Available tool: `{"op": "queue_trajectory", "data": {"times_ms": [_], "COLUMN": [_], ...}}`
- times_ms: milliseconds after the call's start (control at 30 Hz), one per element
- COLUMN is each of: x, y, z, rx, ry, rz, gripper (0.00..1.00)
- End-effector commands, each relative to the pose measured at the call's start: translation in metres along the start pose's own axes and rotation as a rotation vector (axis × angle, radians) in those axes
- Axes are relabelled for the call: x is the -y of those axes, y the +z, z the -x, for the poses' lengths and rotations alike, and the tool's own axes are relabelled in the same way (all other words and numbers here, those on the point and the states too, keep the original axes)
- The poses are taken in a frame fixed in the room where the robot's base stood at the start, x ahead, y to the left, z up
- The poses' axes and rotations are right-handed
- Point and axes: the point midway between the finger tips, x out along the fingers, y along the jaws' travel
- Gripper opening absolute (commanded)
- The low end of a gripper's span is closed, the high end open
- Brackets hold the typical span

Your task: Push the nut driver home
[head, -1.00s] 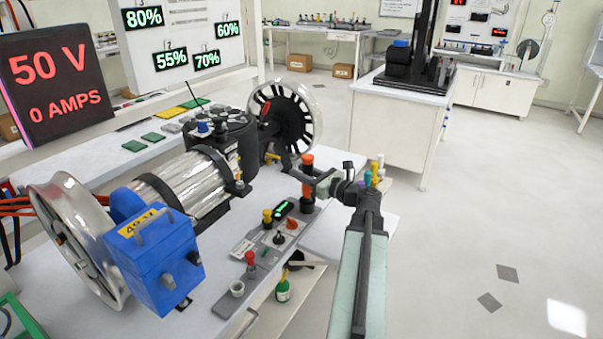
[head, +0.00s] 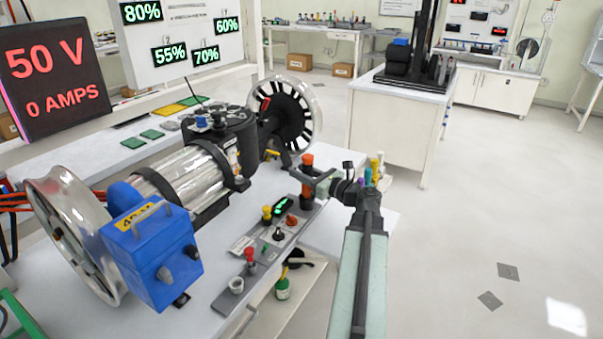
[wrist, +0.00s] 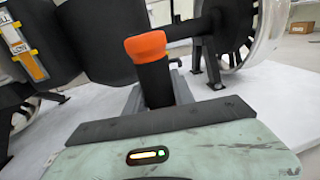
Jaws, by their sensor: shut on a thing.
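An upright black handle with an orange cap (head: 307,160), which I take to be the nut driver, stands at the far end of the grey tool strip (head: 232,291). It also shows in the wrist view (wrist: 155,84), close ahead of the wrist. My gripper (head: 312,183) reaches it from the right and is shut on it. The cap and upper handle rise above the jaws. The driver's lower end, and whether it is fully seated, cannot be told.
A large motor rig with a silver cylinder (head: 182,178), a blue box (head: 153,252) and spoked wheels fills the table to the left. Several coloured knobs stand along the strip.

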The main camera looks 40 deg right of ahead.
Motion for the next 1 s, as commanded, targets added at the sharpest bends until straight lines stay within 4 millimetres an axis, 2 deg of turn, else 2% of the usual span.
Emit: {"op": "queue_trajectory", "data": {"times_ms": [333, 367, 433, 467, 767, 867, 1000], "x": [0.000, 0.000, 0.000, 0.000, 0.000, 0.000, -0.001], "y": [-0.002, -0.002, -0.002, -0.002, -0.003, -0.002, -0.002], "z": [0.000, 0.000, 0.000, 0.000, 0.001, 0.012, 0.040], "rx": [0.001, 0.001, 0.000, 0.000, -0.001, -0.001, 0.000], "ry": [0.000, 0.000, 0.000, 0.000, 0.000, -0.002, -0.003], "rz": [0.000, 0.000, 0.000, 0.000, 0.000, 0.000, 0.000], "gripper": [0.00, 0.32, 0.52, 0.55, 0.55, 0.55, 0.55]}}
